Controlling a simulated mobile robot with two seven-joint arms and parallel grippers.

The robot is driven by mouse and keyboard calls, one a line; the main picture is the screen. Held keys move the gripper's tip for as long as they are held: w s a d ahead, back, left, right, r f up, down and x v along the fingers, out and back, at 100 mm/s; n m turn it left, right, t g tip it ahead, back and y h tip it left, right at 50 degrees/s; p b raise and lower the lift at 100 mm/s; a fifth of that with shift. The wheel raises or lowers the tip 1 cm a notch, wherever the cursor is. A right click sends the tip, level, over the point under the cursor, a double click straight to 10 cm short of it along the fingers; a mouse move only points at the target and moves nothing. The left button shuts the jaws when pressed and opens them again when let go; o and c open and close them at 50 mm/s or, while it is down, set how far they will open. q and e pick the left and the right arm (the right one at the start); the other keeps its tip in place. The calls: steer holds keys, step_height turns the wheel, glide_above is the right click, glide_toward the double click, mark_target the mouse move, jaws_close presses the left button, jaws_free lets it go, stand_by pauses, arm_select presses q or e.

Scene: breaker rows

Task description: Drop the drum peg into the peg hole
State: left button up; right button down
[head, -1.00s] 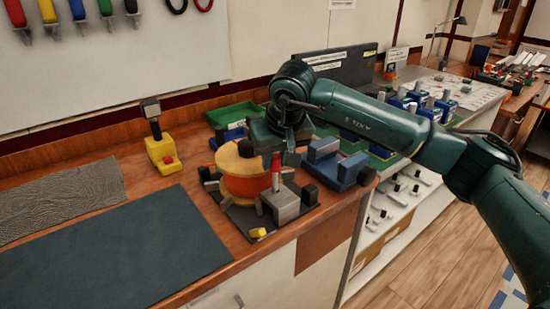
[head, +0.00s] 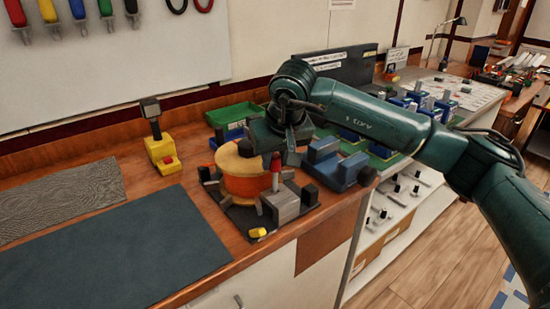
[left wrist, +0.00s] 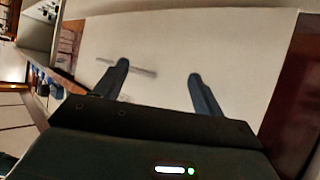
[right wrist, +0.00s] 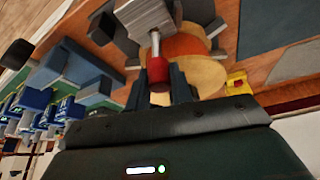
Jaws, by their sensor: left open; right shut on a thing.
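The drum peg (head: 276,163) has a red knob and a thin grey shaft. My right gripper (right wrist: 158,88) is shut on its red knob, which also shows in the right wrist view (right wrist: 157,70). The shaft points down at the grey metal block (head: 284,204) beside the yellow and orange drum (head: 243,185). The peg hole itself is hidden, and I cannot tell whether the shaft tip is inside it or just above. The block shows at the top of the right wrist view (right wrist: 145,18). My left gripper (left wrist: 158,80) is open and empty, away from the bench fixture.
The drum stands on a dark fixture plate (head: 240,218) with several clamps around it. A blue fixture (head: 340,170) stands close on the right, and a yellow device with a lever (head: 160,150) on the left. The dark mat (head: 110,250) at front left is bare.

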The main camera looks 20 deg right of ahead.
arm_select(q)
steer(key=shift+f+b, duration=0.8)
steer(key=shift+f, duration=0.05)
arm_select(e)
steer(key=shift+f, duration=1)
arm_select(q)
steer(key=shift+s, duration=0.15)
arm_select(e)
steer(key=c, duration=1.1)
jaws_free()
steer(key=shift+s+f, duration=0.1)
steer(key=shift+c, duration=0.2)
steer(key=shift+s+r, duration=0.1)
steer(key=shift+r, duration=0.3)
arm_select(q)
steer(key=shift+w+d+r+n, duration=0.1)
steer(key=shift+w+r+n, duration=0.1)
steer(key=shift+r, duration=0.2)
steer(key=shift+w+d+r+n, duration=0.1)
steer(key=shift+r+n, duration=0.1)
steer(key=shift+r, duration=0.2)
arm_select(e)
steer(key=v, duration=1.2)
steer(key=shift+r, duration=0.4)
